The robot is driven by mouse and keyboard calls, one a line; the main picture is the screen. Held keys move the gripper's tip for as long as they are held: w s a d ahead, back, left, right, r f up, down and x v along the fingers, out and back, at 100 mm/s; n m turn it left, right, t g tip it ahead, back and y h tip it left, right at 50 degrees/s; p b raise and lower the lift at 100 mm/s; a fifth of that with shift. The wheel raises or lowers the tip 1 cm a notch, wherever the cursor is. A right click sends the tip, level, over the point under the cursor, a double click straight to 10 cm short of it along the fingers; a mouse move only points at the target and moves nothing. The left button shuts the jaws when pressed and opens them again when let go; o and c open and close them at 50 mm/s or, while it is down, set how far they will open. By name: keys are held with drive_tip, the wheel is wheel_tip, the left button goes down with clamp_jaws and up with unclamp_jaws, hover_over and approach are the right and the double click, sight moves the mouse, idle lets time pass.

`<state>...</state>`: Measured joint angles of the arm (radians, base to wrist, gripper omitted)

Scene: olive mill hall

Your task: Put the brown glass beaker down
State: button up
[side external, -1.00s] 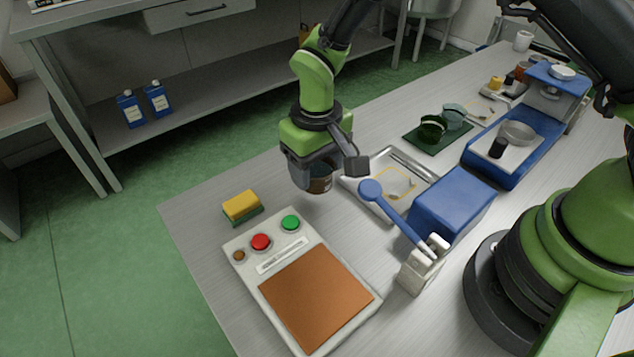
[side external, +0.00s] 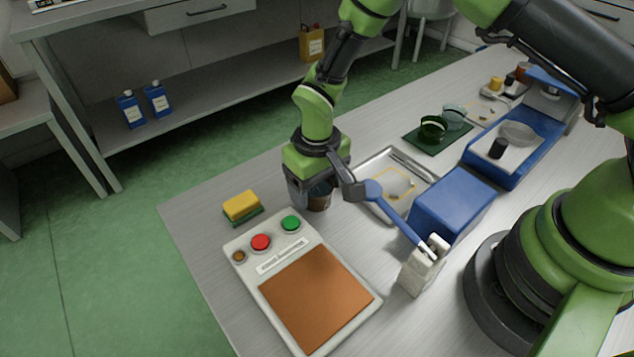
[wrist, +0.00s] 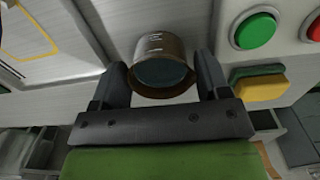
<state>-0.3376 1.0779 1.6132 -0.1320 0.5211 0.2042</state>
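The brown glass beaker (side external: 319,197) is upright between the fingers of my gripper (side external: 309,195), low over the bare tabletop behind the button panel. In the wrist view the beaker (wrist: 161,57) shows its open rim, a dark inside and white marks, with a finger of my gripper (wrist: 163,75) close against each side. I see no clear gap between its base and the table, but cannot tell whether it touches. The gripper body hides part of the beaker in the side view.
A panel (side external: 331,340) with red and green buttons and a brown pad lies in front. A yellow-green sponge (side external: 241,206) lies left. A metal tray (side external: 381,157) and a blue box (side external: 452,205) with a blue lever (side external: 402,226) stand close on the right.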

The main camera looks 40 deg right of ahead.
drive_tip(key=s+d+r+m+t, duration=0.1)
drive_tip(key=d+r, duration=0.1)
drive_tip(key=r, duration=0.8)
drive_tip(key=s+d+r+t, duration=0.1)
drive_tip(key=s+r, duration=0.1)
drive_tip(key=r, duration=0.9)
drive_tip(key=s+d+r+m+t+y, duration=0.1)
drive_tip(key=s+d+r+t, duration=0.1)
drive_tip(key=s, duration=0.5)
drive_tip(key=s+d+r+m+t+y, duration=0.1)
drive_tip(key=s+d+r+m+t, duration=0.1)
drive_tip(key=s+r, duration=0.4)
drive_tip(key=s+d+t, duration=0.1)
drive_tip(key=s+d, duration=0.1)
drive_tip(key=shift+s+r, duration=0.3)
drive_tip(key=shift+r, duration=0.1)
drive_tip(key=o, duration=0.4)
drive_tip(key=shift+c, duration=0.2)
drive_tip(key=shift+w+a, duration=0.1)
